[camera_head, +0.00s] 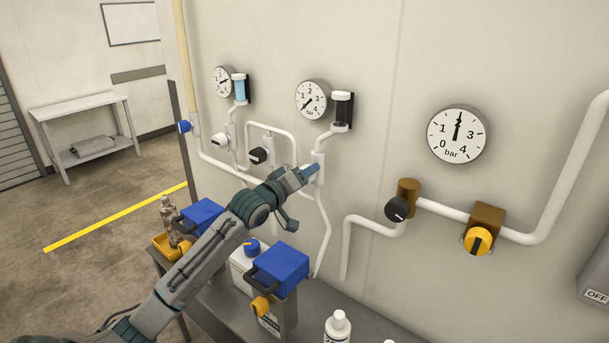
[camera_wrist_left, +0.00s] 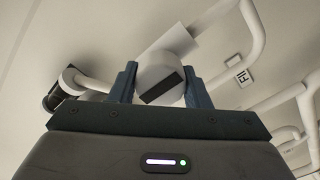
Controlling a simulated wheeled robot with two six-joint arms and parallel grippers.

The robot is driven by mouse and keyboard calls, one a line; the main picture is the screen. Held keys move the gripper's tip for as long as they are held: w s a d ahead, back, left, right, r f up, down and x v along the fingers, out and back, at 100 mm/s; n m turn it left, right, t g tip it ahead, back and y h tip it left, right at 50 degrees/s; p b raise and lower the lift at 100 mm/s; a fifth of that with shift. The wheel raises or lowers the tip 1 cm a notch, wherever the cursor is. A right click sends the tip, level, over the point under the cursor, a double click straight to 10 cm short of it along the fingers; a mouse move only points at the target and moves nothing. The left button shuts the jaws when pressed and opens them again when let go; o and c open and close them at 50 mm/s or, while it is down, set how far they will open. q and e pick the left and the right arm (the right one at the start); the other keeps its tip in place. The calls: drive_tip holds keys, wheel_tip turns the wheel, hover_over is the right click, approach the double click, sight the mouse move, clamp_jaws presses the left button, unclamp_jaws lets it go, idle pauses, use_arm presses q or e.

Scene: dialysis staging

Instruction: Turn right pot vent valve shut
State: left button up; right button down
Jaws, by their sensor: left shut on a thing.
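My left gripper (camera_head: 308,172) reaches up to the pipe below the right pot (camera_head: 342,108), a dark sight glass beside a round gauge (camera_head: 311,98). In the left wrist view the blue fingers of the gripper (camera_wrist_left: 160,85) stand on either side of a round white valve knob (camera_wrist_left: 158,68) and are shut on it. The knob has a black bar across its face, tilted slightly up to the right. In the head view the gripper hides this knob. The right pot shows at the left of the wrist view (camera_wrist_left: 60,92). My right gripper is not in view.
A blue-filled pot (camera_head: 239,88) with its gauge is to the left. A white knob (camera_head: 219,141) and a black knob (camera_head: 258,155) sit on nearby pipes. Blue-topped units (camera_head: 281,268) and a bottle (camera_head: 338,327) stand on the bench below. A yellow knob (camera_head: 478,241) is right.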

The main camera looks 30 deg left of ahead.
use_arm(q)
drive_tip(key=m, duration=0.7)
drive_tip(key=shift+d+m, duration=0.1)
drive_tip(key=shift+m, duration=0.3)
drive_tip(key=m+b, duration=0.1)
drive_tip(key=m, duration=0.5)
drive_tip(key=shift+d+b, duration=0.1)
drive_tip(key=shift+b, duration=0.2)
drive_tip(key=shift+m+b, duration=0.3)
drive_tip(key=shift+m, duration=1.5)
drive_tip(key=o, duration=1)
